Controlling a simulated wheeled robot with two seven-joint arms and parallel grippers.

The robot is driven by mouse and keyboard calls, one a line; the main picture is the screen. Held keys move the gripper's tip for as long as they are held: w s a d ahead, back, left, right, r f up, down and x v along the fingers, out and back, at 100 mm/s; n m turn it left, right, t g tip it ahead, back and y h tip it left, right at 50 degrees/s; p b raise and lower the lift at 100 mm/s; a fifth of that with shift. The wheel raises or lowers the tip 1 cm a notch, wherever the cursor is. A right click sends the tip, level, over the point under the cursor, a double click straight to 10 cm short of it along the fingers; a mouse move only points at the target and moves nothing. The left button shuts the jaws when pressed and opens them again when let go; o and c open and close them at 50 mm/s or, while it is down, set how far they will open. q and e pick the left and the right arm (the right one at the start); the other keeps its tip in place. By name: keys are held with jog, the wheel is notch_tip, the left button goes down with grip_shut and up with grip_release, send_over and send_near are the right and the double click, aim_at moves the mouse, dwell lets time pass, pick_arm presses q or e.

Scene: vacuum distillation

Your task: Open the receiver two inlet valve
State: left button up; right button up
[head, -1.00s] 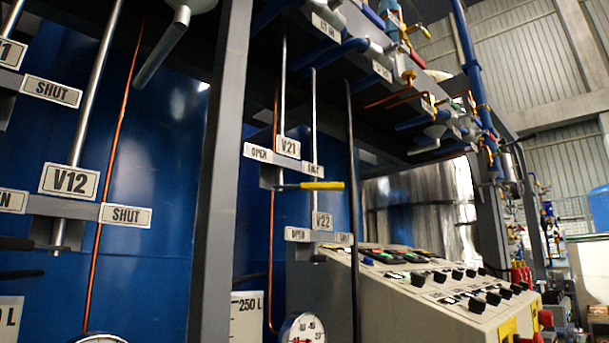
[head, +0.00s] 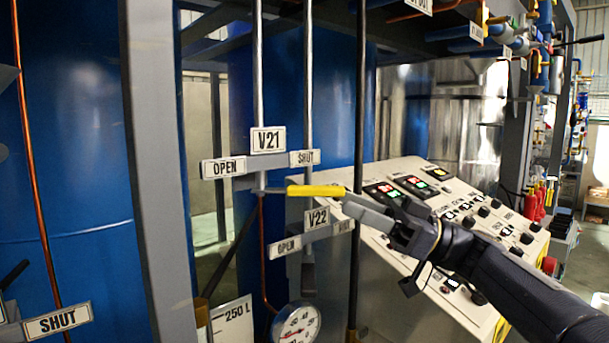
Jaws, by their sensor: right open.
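The V21 valve has a yellow lever handle (head: 316,191) that points right, toward the SHUT plate (head: 304,158). The V21 label (head: 268,140) stands above it, and the OPEN plate (head: 223,167) is to its left. My right gripper (head: 352,206) comes in from the lower right with its jaws open. Its fingertips are at the right end of the yellow handle in the picture; I cannot tell whether they touch it or straddle it. The gripper partly covers the area right of the V22 label (head: 317,218). My left gripper is not in view.
V22's OPEN plate (head: 287,246) sits just below. A grey post (head: 160,180) stands to the left and a dark thin pipe (head: 358,150) rises behind the handle's end. A slanted control panel (head: 395,168) with knobs and displays lies behind my right arm. A round gauge (head: 297,325) is below.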

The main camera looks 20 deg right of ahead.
aim_at(325, 195)
jog(key=p+x, duration=0.2)
jog(key=x, duration=0.3)
jog(key=shift+a+r, duration=0.1)
jog(key=shift+a, duration=0.2)
jog(key=shift+w+a+r, duration=0.15)
jog(key=shift+w+a, duration=0.15)
jog(key=shift+a, duration=0.25)
grip_shut()
